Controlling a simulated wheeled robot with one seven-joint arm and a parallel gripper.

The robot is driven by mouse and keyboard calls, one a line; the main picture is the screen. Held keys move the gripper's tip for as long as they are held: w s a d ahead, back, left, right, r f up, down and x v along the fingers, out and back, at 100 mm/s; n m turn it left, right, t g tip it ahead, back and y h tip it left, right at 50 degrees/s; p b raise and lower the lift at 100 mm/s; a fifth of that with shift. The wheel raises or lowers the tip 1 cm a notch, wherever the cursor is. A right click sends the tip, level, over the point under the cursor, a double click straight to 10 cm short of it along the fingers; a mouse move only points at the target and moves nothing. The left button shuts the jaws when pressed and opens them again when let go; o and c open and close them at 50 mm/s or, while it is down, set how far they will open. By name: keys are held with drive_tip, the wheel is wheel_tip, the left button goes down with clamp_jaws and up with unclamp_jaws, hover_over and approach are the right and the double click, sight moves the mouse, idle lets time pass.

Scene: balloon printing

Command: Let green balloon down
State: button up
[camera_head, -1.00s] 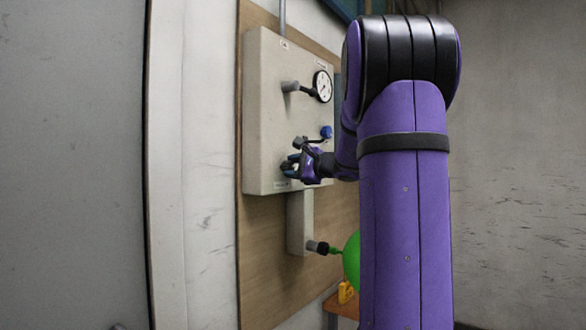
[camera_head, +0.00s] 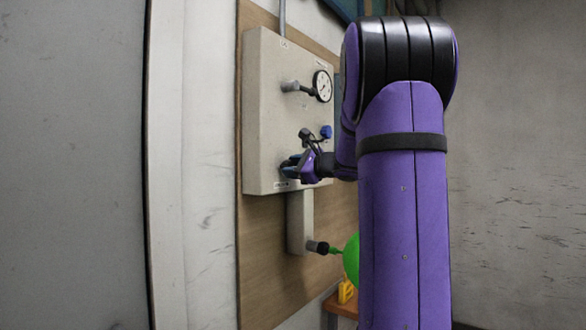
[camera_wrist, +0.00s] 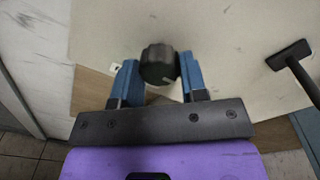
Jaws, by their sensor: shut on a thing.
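The green balloon (camera_head: 351,260) is on the nozzle (camera_head: 318,247) at the bottom of the grey panel unit; my arm hides its right part. My gripper (camera_head: 290,167) is at the lower part of the panel box. In the wrist view my gripper (camera_wrist: 160,75) has its blue fingers on either side of a black round knob (camera_wrist: 158,64), shut on it. A pale mark shows on the knob's edge.
The grey panel box (camera_head: 265,115) is mounted on a wooden board (camera_head: 262,260). A round gauge (camera_head: 322,86) and a blue knob (camera_head: 326,132) stick out from it. A yellow object (camera_head: 346,291) sits on a small wooden table (camera_head: 341,307) below the balloon.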

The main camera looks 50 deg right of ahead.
drive_tip(key=shift+f, duration=0.1)
drive_tip(key=o, duration=0.9)
drive_tip(key=shift+s, duration=0.15)
drive_tip(key=s, duration=1)
drive_tip(key=shift+s+d+r, duration=0.25)
drive_tip(key=shift+d+r, duration=0.1)
drive_tip(key=shift+d, duration=0.05)
